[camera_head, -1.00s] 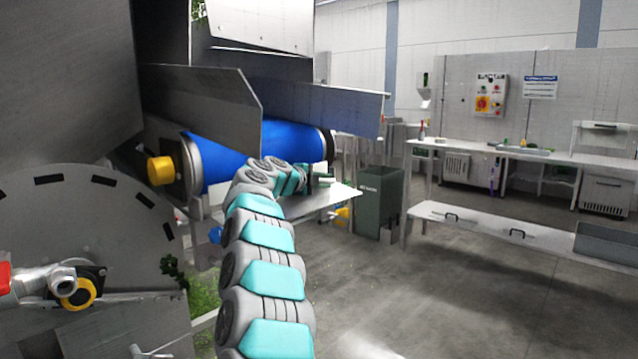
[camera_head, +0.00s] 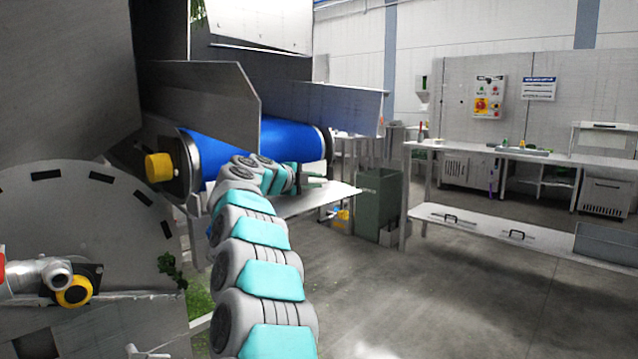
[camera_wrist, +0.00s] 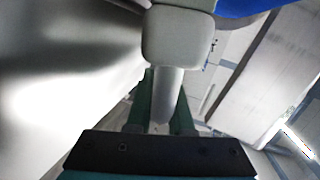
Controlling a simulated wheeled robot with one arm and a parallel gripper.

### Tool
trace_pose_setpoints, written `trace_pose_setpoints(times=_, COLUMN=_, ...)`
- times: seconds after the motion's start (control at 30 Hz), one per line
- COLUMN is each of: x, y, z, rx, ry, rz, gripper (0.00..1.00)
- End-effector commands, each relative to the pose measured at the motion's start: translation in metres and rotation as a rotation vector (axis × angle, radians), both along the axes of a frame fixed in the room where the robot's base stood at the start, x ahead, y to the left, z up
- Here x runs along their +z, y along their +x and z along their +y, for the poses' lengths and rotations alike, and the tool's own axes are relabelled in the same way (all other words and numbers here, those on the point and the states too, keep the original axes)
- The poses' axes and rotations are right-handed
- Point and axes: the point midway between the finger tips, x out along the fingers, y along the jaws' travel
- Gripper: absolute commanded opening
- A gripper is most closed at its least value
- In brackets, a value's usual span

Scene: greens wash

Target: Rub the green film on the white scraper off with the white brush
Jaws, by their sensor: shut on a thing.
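My gripper (camera_wrist: 163,118) is shut on a white brush (camera_wrist: 177,38) in the wrist view. The brush's pale handle runs up from between the dark green fingers to a blocky white head, and its bristles cannot be made out. In the head view my gripper (camera_head: 314,180) is small, just right of and below the blue roller belt (camera_head: 265,148), over a pale metal shelf (camera_head: 315,199). I cannot pick out the white scraper or its green film in either view. Whether the brush touches anything cannot be told.
Steel guard plates stand above the belt, and a yellow-capped roller end (camera_head: 159,167) is at its left. A grey-green bin (camera_head: 378,205) stands beyond the shelf. A long bench (camera_head: 520,153) is at the right. The floor at centre right is clear.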

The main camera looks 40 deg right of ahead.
Motion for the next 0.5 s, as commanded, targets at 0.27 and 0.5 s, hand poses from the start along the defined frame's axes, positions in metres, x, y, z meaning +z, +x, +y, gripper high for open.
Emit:
trace_pose_setpoints(times=0.27, x=0.0, y=0.0, z=0.016, rx=0.006, ry=0.0, rz=0.0, gripper=0.0)
trace_pose_setpoints(times=0.5, x=0.001, y=-0.003, z=0.035, rx=0.007, ry=-0.001, rz=-0.003, gripper=0.0)
